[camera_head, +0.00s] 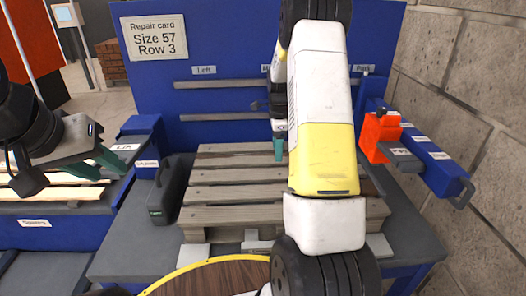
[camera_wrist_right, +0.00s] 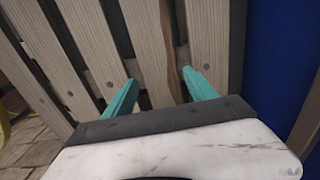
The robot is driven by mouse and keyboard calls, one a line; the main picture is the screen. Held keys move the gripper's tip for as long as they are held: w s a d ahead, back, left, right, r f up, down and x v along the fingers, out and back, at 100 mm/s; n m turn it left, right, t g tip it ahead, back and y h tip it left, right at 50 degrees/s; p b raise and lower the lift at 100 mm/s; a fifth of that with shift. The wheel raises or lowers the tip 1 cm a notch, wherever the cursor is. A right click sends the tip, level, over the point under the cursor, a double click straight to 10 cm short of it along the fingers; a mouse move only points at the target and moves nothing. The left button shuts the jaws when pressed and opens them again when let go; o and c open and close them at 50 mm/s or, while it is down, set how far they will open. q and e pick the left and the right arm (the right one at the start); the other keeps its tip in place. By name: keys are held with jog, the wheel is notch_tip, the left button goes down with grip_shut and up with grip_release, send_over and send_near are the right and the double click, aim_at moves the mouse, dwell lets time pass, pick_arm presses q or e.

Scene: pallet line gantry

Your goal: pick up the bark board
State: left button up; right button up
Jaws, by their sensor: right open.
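A weathered wooden pallet (camera_head: 235,192) lies on the workbench. In the right wrist view its grey-brown boards (camera_wrist_right: 150,45) run away from my fingers, and one has a dark brown, uneven bark-like edge (camera_wrist_right: 172,60). That strip lies between the two teal fingertips of my right gripper (camera_wrist_right: 162,88), which are spread apart with nothing held. In the head view the right gripper (camera_head: 279,148) is over the pallet's far part, largely hidden by my arm. Contact with the board cannot be told. My left gripper (camera_head: 97,165) hangs at the left, its teal fingers apart and empty.
A rack of pale boards (camera_head: 50,193) stands at the left. A dark case with a handle (camera_head: 168,198) sits beside the pallet. A red tool (camera_head: 380,135) is on the blue rail at right. A stone wall bounds the right.

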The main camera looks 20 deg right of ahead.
jog(key=shift+f, duration=1.45)
jog(key=c, duration=1.3)
jog(key=shift+c, duration=0.6)
jog(key=shift+r, duration=0.1)
jog(key=shift+r, duration=0.15)
